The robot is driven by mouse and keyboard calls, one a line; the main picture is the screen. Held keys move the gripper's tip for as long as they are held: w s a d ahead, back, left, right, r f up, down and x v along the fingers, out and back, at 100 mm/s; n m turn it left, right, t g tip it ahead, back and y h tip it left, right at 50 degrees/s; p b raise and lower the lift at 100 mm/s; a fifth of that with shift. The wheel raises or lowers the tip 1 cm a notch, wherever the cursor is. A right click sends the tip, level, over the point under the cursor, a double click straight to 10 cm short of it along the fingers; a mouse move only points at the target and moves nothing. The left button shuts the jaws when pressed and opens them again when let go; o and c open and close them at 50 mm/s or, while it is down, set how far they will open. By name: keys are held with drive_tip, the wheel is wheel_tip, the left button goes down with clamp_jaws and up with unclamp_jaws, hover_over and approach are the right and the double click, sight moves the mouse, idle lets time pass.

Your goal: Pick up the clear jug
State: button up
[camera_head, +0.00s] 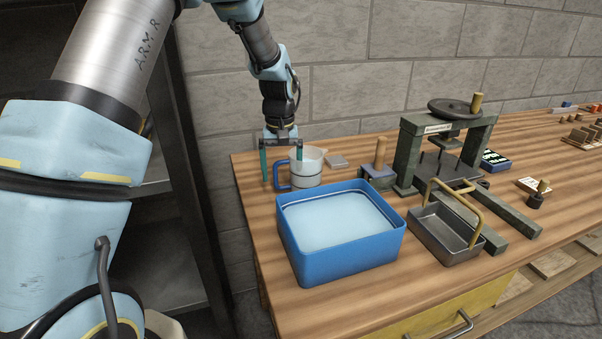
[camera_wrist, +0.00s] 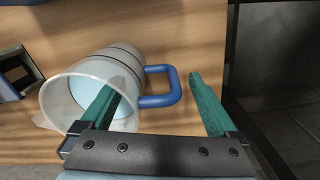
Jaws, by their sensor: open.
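The clear jug (camera_head: 307,168) stands on the wooden bench behind the blue tub, with its blue handle on the left. In the wrist view the jug (camera_wrist: 122,62) shows dark bands and pale blue inside, and its blue handle (camera_wrist: 173,88) points right. My gripper (camera_head: 281,177) is at the jug's left side, pointing down. In the wrist view my gripper (camera_wrist: 152,85) is open: one green finger overlaps the jug's mouth and the other is beyond the handle, so the handle lies between them. I cannot tell whether either finger touches the jug.
The blue tub (camera_head: 350,270) of pale blue liquid stands just in front of the jug. A metal tray with a yellow handle (camera_head: 441,237) and a green screw press (camera_head: 411,152) stand to the right. The bench's left edge (camera_head: 246,205) is close to my gripper.

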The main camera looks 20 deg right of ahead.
drive_tip(key=shift+f, duration=1.35)
drive_tip(key=shift+c, duration=0.2)
clamp_jaws()
